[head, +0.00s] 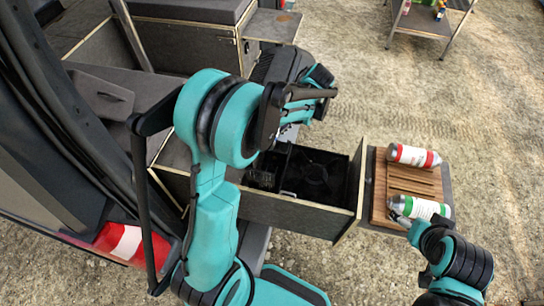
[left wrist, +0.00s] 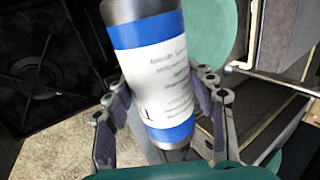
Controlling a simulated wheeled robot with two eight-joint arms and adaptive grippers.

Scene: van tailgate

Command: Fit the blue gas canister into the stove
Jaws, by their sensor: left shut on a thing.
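The blue gas canister (left wrist: 157,65), with a white label between blue bands and dark ends, is held between the fingers of my left gripper (left wrist: 160,85) in the left wrist view. In the head view my left arm hides most of it. The black stove (head: 312,178) sits in the pulled-out drawer, below and beside my left wrist. Its burner also shows at the left of the left wrist view (left wrist: 38,72). The canister is apart from the burner. My right gripper (head: 402,218) is by the green-banded canister; its fingers are too small to read.
A red-banded canister (head: 413,156) and a green-banded canister (head: 420,208) lie on a slatted wooden board (head: 412,181) right of the drawer (head: 290,212). A small table (head: 428,22) stands at the back right. The gravel between is clear.

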